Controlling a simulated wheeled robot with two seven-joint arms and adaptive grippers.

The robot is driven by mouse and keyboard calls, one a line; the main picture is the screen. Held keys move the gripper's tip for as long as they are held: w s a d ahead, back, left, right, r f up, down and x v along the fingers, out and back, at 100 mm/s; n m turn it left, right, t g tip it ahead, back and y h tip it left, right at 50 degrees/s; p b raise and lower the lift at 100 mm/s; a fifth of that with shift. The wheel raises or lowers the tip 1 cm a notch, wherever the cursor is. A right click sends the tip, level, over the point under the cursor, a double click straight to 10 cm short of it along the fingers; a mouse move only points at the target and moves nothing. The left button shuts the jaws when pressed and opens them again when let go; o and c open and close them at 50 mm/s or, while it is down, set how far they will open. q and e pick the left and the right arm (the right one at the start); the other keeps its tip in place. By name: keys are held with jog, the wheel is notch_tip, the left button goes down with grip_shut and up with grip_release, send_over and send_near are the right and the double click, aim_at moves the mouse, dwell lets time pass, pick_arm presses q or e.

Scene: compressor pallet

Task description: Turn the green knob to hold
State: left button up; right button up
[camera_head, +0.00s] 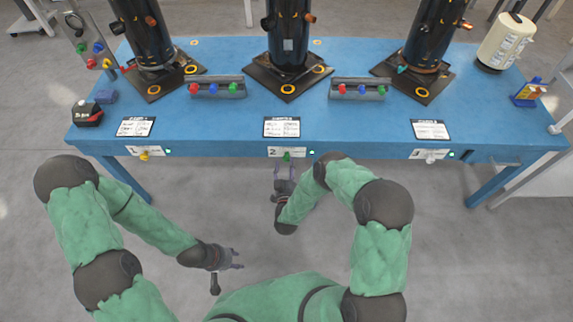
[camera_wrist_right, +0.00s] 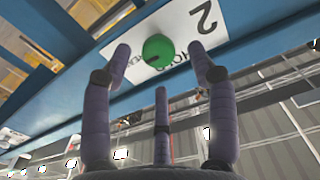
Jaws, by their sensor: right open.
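The green knob (camera_head: 287,156) sits on the front edge of the blue table, at the white label marked 2 (camera_head: 277,151). In the right wrist view the round green knob (camera_wrist_right: 158,48) shows on the label (camera_wrist_right: 180,38), between my right gripper's fingertips but beyond them. My right gripper (camera_head: 285,172) is open just below and in front of the knob. In the wrist view its fingers (camera_wrist_right: 160,65) stand apart with nothing between them. My left gripper (camera_head: 236,259) is low at the left, away from the table. Its fingers look apart and it holds nothing visible.
The blue table (camera_head: 350,125) carries black compressor cylinders (camera_head: 287,35), racks of coloured knobs (camera_head: 215,87) and instruction sheets (camera_head: 281,127). A yellow knob (camera_head: 144,155) and a white knob (camera_head: 430,158) sit on the same front edge. The floor below is clear.

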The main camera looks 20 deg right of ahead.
jog(key=shift+x, duration=1.05)
jog(key=c, duration=1.1)
jog(key=shift+r+n, duration=0.1)
jog(key=shift+n, duration=0.3)
jog(key=shift+c, duration=0.2)
jog(key=n+b, duration=0.1)
jog(key=n, duration=0.1)
jog(key=shift+w+n, duration=0.1)
jog(key=shift+n, duration=0.3)
jog(key=n, duration=0.5)
jog(key=shift+a+n+b, duration=0.2)
jog(key=shift+n+b, duration=0.1)
jog(key=shift+b, duration=0.05)
jog(key=n, duration=0.4)
jog(key=shift+b, duration=0.3)
jog(key=n, duration=0.4)
jog(key=shift+a+n, duration=0.1)
jog(key=shift+n, duration=0.2)
